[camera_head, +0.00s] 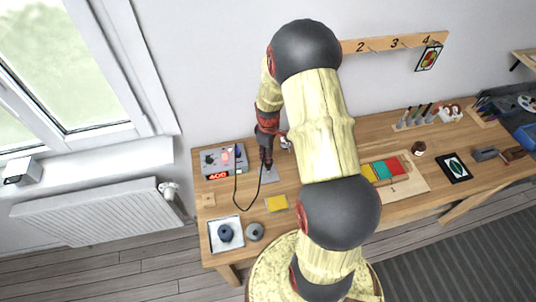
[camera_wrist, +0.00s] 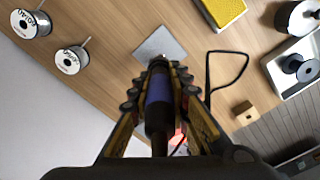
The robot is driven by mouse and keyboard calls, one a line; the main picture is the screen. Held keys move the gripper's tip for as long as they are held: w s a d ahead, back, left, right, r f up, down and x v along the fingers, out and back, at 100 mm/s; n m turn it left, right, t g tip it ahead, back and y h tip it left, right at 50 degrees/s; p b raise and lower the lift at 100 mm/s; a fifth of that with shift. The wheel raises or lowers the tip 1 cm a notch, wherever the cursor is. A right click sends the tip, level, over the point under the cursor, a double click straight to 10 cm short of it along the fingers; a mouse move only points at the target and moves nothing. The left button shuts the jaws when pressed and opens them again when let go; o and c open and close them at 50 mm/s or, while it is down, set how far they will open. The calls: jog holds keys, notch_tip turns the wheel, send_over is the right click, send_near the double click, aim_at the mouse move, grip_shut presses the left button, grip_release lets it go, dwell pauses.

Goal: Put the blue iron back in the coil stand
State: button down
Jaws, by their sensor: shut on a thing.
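The blue iron (camera_wrist: 158,88) is held between the fingers of my gripper (camera_wrist: 160,80), its blue grip showing in the wrist view. My gripper (camera_head: 266,158) is at the back left of the bench in the head view, over a grey metal plate (camera_head: 270,176). This plate looks like the base of the coil stand, and it also shows beyond the fingers in the wrist view (camera_wrist: 160,42). The coil itself cannot be made out, nor can the iron's tip, so I cannot tell whether the iron is in the coil.
The station (camera_head: 224,160) with a red display stands left of my gripper; a black cord (camera_head: 238,200) loops over the bench. A yellow sponge (camera_head: 276,203) and a white tray (camera_head: 226,234) lie nearer. Two wire spools (camera_wrist: 70,60) stand beside the plate. My arm hides the bench's middle.

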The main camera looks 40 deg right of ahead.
jog(key=c, duration=1.6)
grip_release()
jog(key=shift+o, duration=0.3)
jog(key=o, duration=0.4)
jog(key=shift+o, duration=0.2)
jog(key=shift+r, duration=0.1)
jog(key=shift+r+p, duration=2.1)
jog(key=shift+r, duration=1.3)
